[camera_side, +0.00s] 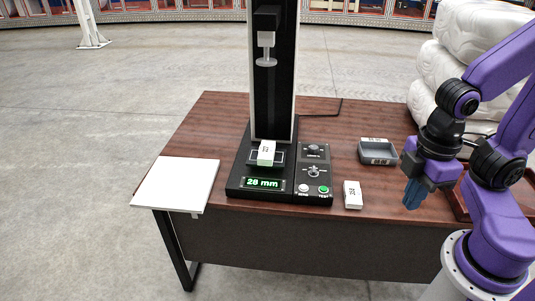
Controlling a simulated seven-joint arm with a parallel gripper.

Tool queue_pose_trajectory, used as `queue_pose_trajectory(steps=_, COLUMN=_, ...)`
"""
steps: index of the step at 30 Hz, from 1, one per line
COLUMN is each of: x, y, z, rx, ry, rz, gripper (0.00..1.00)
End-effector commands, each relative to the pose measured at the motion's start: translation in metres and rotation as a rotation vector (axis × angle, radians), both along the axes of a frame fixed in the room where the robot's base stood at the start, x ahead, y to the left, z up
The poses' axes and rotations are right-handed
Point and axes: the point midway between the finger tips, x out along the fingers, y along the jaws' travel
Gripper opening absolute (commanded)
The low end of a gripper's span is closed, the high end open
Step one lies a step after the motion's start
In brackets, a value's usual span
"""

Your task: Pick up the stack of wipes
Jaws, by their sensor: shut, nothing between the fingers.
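Two small white blocks with dark printed labels could be the stack of wipes; I cannot tell which from this view. One block (266,153) sits tilted on the platform of the black test stand (273,80). The other block (353,195) lies on the table to the right of the stand's control panel. My purple gripper (412,194) points down at the right, with its blue fingers shut and empty. It is to the right of the second block and apart from both blocks.
A flat white board (177,184) lies at the left, overhanging the brown table (215,127). The stand's display (263,184) reads 28 mm. White bags (450,70) are piled at the back right.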

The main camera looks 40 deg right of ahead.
Motion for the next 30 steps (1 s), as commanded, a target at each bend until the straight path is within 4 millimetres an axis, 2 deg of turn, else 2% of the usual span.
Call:
queue_pose_trajectory(steps=5, x=0.0, y=0.0, z=0.0, rx=0.0, ry=0.0, rz=0.0, gripper=0.0)
queue_pose_trajectory(steps=6, x=0.0, y=0.0, z=0.0, rx=0.0, ry=0.0, rz=0.0, gripper=0.07)
queue_pose_trajectory(steps=8, x=0.0, y=0.0, z=0.0, rx=0.0, ry=0.0, rz=0.0, gripper=0.26)
queue_pose_trajectory(steps=13, x=0.0, y=0.0, z=0.0, rx=0.0, ry=0.0, rz=0.0, gripper=0.81)
queue_pose_trajectory(steps=14, x=0.0, y=0.0, z=0.0, rx=0.0, ry=0.0, rz=0.0, gripper=0.85)
queue_pose_trajectory(steps=23, x=0.001, y=0.003, z=0.0, rx=0.007, ry=0.002, rz=-0.005, gripper=0.85)
queue_pose_trajectory(steps=26, x=0.008, y=0.019, z=-0.002, rx=0.045, ry=0.012, rz=-0.03, gripper=0.85)
queue_pose_trajectory(steps=29, x=0.025, y=0.052, z=-0.006, rx=0.126, ry=0.024, rz=-0.091, gripper=0.85)
queue_pose_trajectory(steps=30, x=0.034, y=0.068, z=-0.007, rx=0.166, ry=0.028, rz=-0.126, gripper=0.85)
